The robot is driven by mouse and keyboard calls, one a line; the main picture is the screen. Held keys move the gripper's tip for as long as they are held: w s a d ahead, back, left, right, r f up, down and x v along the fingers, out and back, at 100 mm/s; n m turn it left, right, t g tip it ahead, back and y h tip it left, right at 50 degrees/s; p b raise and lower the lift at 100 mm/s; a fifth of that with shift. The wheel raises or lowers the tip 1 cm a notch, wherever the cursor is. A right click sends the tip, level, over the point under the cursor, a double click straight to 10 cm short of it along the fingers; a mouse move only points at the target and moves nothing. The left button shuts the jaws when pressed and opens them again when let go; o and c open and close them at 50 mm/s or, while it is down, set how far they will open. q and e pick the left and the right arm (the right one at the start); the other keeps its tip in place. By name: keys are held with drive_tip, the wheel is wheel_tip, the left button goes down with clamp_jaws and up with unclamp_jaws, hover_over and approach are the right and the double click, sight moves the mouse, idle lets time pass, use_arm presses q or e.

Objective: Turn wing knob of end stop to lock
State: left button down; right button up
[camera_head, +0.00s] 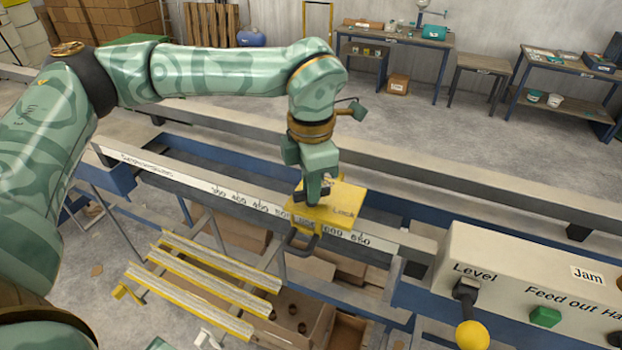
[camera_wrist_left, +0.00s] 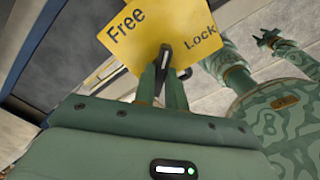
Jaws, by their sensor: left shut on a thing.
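The fingers hide part of the knob. A small gripper-like end, apparently my right gripper (camera_wrist_left: 268,40), shows far off, too small to read.
The scaled rail (camera_head: 190,180) runs diagonally under the end stop. A control box (camera_head: 540,262) with a yellow-ended lever (camera_head: 472,334) and a green button (camera_head: 545,316) stands at right. Yellow-edged slats (camera_head: 205,283) and a cardboard box (camera_head: 290,315) are below the rail.

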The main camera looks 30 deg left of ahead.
use_arm(q)
drive_tip(key=m+p, duration=0.1)
drive_tip(key=m, duration=0.3)
drive_tip(key=shift+r, duration=0.2)
drive_tip(key=shift+w+m+p, duration=0.1)
drive_tip(key=shift+m+p, duration=0.5)
drive_tip(key=shift+m, duration=1.3)
drive_tip(key=shift+f+m, duration=0.1)
drive_tip(key=shift+m, duration=0.2)
drive_tip(key=c, duration=1.4)
unclamp_jaws()
drive_tip(key=shift+c, duration=0.2)
wheel_tip(320, 180, up, 16)
drive_tip(key=b, duration=0.1)
drive_tip(key=shift+b, duration=0.35)
